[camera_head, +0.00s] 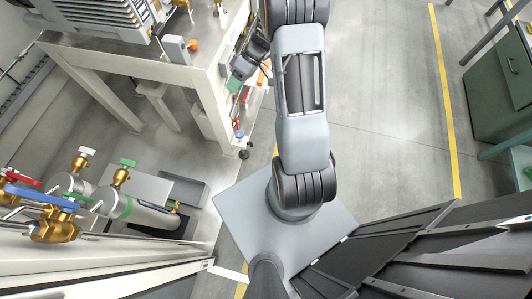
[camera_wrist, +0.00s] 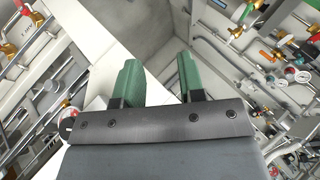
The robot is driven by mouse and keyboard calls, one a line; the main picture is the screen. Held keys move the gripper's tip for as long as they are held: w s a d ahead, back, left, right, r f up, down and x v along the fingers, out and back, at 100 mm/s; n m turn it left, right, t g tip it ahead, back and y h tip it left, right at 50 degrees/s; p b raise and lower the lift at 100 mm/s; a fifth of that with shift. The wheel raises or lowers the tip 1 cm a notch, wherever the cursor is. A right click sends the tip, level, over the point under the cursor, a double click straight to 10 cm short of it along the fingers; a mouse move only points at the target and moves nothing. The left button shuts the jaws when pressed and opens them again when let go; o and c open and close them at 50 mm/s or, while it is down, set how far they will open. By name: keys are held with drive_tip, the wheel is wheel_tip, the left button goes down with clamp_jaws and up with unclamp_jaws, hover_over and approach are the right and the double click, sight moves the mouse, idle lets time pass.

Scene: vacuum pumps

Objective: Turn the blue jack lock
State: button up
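My gripper (camera_wrist: 157,62) has two green fingers that stand apart with nothing between them in the wrist view. In the head view it shows at the end of my arm beside the white bench frame, with a green part of it (camera_head: 234,84) visible. A small blue part (camera_head: 239,134) sits low by the bench leg, below my gripper in the picture; it may be the blue jack lock, but it is too small to tell. A long blue lever (camera_head: 40,197) sits on a brass valve at the lower left. I cannot make out a blue lock in the wrist view.
The white bench (camera_head: 150,68) carries a grey finned unit. A green cabinet (camera_head: 500,85) is at the right. Open grey floor (camera_head: 390,110) lies between. Pipes, gauges (camera_wrist: 290,73) and valves crowd the wrist view's sides.

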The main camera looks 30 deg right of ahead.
drive_tip(key=w+d+f+n+t+y+b, duration=0.1)
drive_tip(key=d+f+y+b, duration=0.1)
drive_tip(key=f, duration=0.6)
drive_tip(key=w+d+f+t+y+b, duration=0.1)
drive_tip(key=d+f+b, duration=0.1)
drive_tip(key=f, duration=0.5)
drive_tip(key=t+b, duration=1.2)
approach(250, 144)
drive_tip(key=shift+w+a+f, duration=0.15)
drive_tip(key=shift+w+f, duration=0.45)
drive_tip(key=shift+f, duration=0.1)
drive_tip(key=shift+a, duration=0.15)
drive_tip(key=x, duration=0.7)
drive_tip(key=shift+r, duration=0.1)
